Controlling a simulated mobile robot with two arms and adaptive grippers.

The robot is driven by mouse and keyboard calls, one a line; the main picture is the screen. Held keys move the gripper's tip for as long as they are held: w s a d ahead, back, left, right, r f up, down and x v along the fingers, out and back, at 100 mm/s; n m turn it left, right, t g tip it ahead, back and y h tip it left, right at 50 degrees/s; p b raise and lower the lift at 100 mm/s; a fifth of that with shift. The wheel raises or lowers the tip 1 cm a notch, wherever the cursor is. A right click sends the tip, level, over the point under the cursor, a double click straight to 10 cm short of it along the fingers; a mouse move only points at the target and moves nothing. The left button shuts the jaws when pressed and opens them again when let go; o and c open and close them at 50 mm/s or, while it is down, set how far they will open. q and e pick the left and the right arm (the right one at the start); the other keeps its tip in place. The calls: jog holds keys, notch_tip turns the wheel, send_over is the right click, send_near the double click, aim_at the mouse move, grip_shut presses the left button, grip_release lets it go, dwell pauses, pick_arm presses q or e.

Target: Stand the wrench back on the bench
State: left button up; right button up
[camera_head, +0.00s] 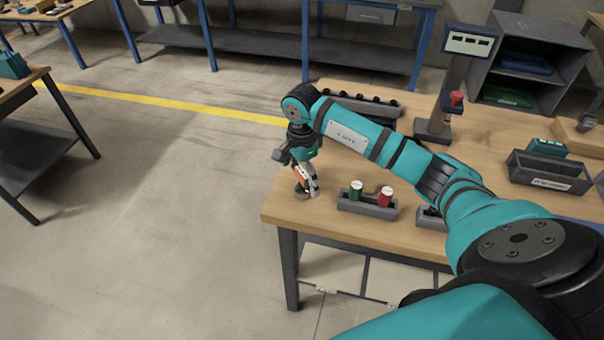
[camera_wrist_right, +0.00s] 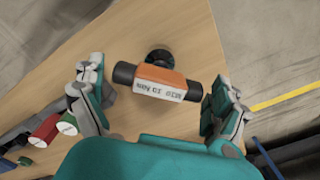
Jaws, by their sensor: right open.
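The wrench (camera_wrist_right: 160,82) is a short black bar with an orange middle and a white printed label, and a round black part beyond it. It is at the bench corner. In the head view, a small orange part (camera_head: 300,174) of it shows beside my right gripper (camera_head: 309,185), which hides much of it. In the right wrist view my right gripper (camera_wrist_right: 154,84) is open, with one finger beyond each end of the bar. The bar lies between the fingers, and I cannot tell whether it touches the right one. My left gripper is not in view.
The wooden bench (camera_head: 420,220) has a grey holder (camera_head: 367,206) with a green and a red cylinder close to the right gripper. A black rack (camera_head: 358,100), a post with a display (camera_head: 468,44) and a grey bin (camera_head: 545,175) stand farther off. The bench edge is close.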

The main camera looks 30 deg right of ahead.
jog(key=shift+r, duration=0.3)
notch_tip(320, 180, up, 12)
jog(key=b, duration=0.3)
jog(key=shift+f, duration=0.15)
